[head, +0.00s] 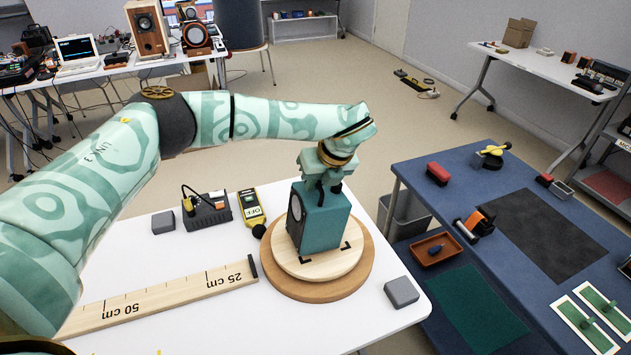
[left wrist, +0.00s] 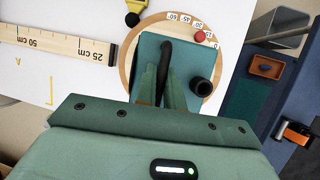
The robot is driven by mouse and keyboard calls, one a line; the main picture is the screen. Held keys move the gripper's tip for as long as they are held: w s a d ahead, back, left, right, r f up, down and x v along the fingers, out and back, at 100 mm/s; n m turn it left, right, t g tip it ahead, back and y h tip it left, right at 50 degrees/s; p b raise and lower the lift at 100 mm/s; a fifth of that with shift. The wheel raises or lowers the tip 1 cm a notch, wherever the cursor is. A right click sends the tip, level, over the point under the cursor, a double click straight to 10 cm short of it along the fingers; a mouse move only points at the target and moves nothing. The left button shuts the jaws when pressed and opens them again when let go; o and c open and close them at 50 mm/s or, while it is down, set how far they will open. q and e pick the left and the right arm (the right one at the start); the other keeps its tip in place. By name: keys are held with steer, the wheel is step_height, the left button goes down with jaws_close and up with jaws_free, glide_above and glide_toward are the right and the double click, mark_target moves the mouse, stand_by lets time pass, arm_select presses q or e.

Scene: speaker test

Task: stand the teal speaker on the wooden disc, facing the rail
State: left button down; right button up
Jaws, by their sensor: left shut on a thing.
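The teal speaker (head: 322,225) is upright over the pale top of the round wooden disc (head: 288,259). Its front, with a pale round driver, is turned left, towards the side where the wooden rail (head: 165,300) marked in cm lies. Its base is at or just above the disc, between black corner marks; I cannot tell whether it touches. My left gripper (head: 327,184) is shut on the speaker from above. In the left wrist view the speaker's top (left wrist: 184,60) lies under the fingers, with a dark bar between them. My right gripper is not in view.
A grey block (head: 401,292) sits right of the disc near the white table's edge. Behind the disc stand a yellow meter (head: 250,207), a black charger-like box (head: 206,210) and another grey block (head: 163,222). A blue table (head: 400,172) with several objects stands at the right.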

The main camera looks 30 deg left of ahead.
arm_select(q)
steer(key=c, duration=1.4)
jaws_free()
steer(key=shift+f, duration=0.4)
steer(key=shift+c, duration=0.2)
steer(key=shift+a, duration=0.1)
steer(key=p+v, duration=0.3)
steer(key=v, duration=1.3)
steer(key=shift+r, duration=0.3)
